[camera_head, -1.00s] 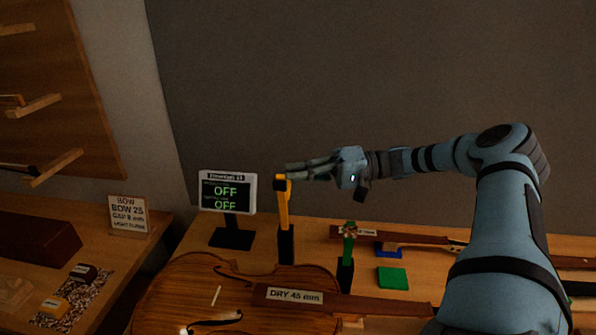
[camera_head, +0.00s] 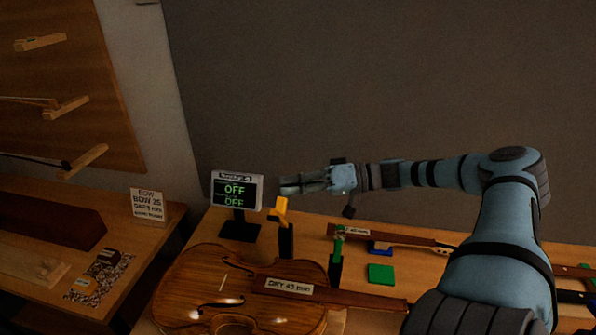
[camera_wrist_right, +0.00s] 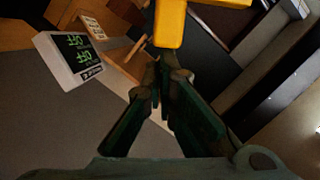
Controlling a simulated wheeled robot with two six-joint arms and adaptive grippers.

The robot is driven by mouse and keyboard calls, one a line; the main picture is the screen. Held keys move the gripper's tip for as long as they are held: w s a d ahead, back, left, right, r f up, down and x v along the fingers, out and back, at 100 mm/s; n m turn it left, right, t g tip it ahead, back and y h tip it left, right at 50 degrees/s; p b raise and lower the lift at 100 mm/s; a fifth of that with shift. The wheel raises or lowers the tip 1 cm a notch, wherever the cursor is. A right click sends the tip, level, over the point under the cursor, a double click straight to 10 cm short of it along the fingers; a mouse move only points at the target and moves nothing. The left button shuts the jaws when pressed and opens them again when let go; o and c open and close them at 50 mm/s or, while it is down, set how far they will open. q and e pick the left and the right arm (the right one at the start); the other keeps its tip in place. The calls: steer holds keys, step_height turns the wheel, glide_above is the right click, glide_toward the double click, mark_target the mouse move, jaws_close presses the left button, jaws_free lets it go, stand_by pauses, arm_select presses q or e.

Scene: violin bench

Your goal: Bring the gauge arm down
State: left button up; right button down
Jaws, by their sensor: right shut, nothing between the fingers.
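The gauge arm appears to be the yellow lever (camera_head: 279,210) on a black post (camera_head: 286,241) behind the violin (camera_head: 205,270). It looks short and tilted in the head view. My right gripper (camera_head: 283,186) is shut and empty, with its fingertips just above the lever's top. In the right wrist view the yellow lever (camera_wrist_right: 171,24) is just beyond the fingertips (camera_wrist_right: 160,78); I cannot tell whether they touch. The small display (camera_head: 236,191) left of the lever reads OFF on both lines. My left gripper is not in view.
A green clamp-like piece on a black post (camera_head: 336,258) and a green block (camera_head: 380,273) stand right of the lever. A violin neck with a "DRY 45 mm" label (camera_head: 289,287) lies in front. A bow sign (camera_head: 148,205) stands on the left bench. The air above is clear.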

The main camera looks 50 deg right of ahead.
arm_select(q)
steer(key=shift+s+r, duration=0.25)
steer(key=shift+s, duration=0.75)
arm_select(e)
steer(key=shift+s+a+n, duration=0.45)
steer(key=shift+a+n, duration=0.15)
steer(key=shift+s+r, duration=0.1)
